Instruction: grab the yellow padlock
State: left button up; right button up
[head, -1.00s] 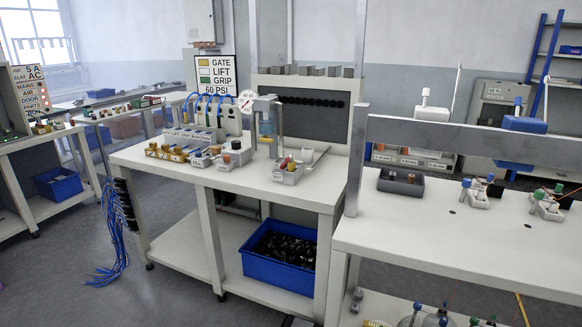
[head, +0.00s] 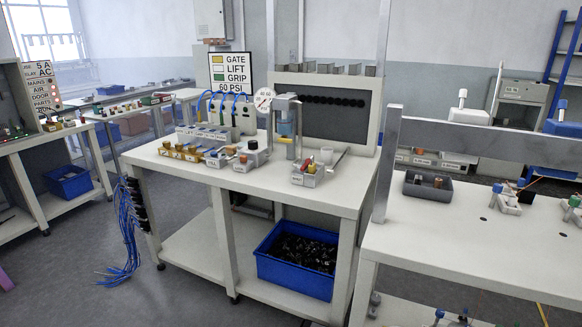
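I cannot make out a yellow padlock for sure. A row of small yellow-brass pieces (head: 178,150) stands at the left front of the white middle bench (head: 345,190); they are too small to tell their kind. A small grey tray (head: 308,177) near the bench's front right holds small red and yellow items, also too small to name. Neither of my grippers is in view.
A blue bin (head: 296,262) of dark parts sits on the bench's lower shelf. Blue cables (head: 122,225) hang at its left end. Another white bench (head: 470,240) with a grey upright stands at the right. Floor (head: 110,290) is open at the front left.

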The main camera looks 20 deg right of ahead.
aim_at(312, 167)
jog(key=i+j+u, duration=0.25)
jog(key=i, duration=0.25)
jog(key=i+j+u, duration=0.15)
jog(key=i+u, duration=0.15)
jog(key=i, duration=0.25)
jog(key=i+z, duration=0.2)
jog(key=i, duration=0.4)
jog(key=i+j+z, duration=0.2)
jog(key=i, duration=0.4)
jog(key=i+z, duration=0.25)
jog(key=z, duration=0.15)
jog(key=i+z, duration=0.2)
jog(key=z, duration=0.2)
jog(key=i+j+z, duration=0.1)
jog(key=i+z, duration=0.25)
jog(key=k, duration=0.1)
